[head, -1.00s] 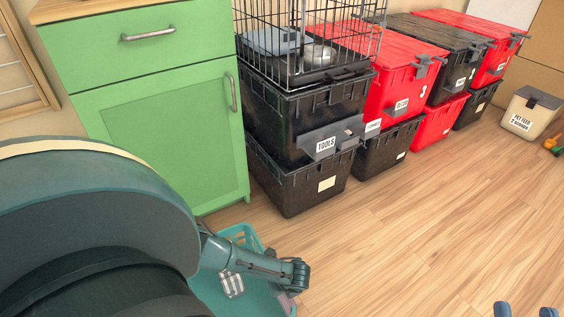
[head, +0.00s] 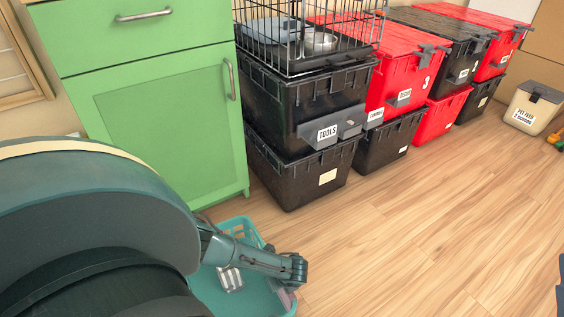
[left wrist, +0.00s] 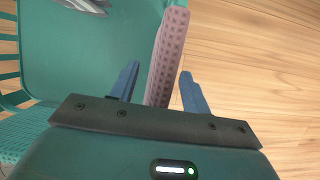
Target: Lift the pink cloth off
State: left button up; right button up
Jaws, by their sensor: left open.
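The pink cloth (left wrist: 168,52) is a narrow, textured strip hanging over the rim of a teal basket (left wrist: 45,60) in the left wrist view. In the head view only a small bit of the cloth (head: 291,298) shows at the right side of the basket (head: 240,226). My left gripper (left wrist: 159,72) is open, with one finger on each side of the cloth; I cannot tell whether either touches it. In the head view my left arm hides its fingers. A blue sliver at the right edge of the head view may be part of my right gripper.
A silvery item (head: 230,279) lies in the basket. A green cabinet (head: 160,130) stands behind it. Stacked black totes (head: 300,180) and red totes (head: 440,115) line the wall, with a wire cage (head: 300,35) on top. A pet feed bin (head: 532,108) stands far right.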

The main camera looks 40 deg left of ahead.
pick_arm(q)
jog(key=shift+f, duration=0.25)
jog(key=shift+c, duration=0.5)
grip_shut()
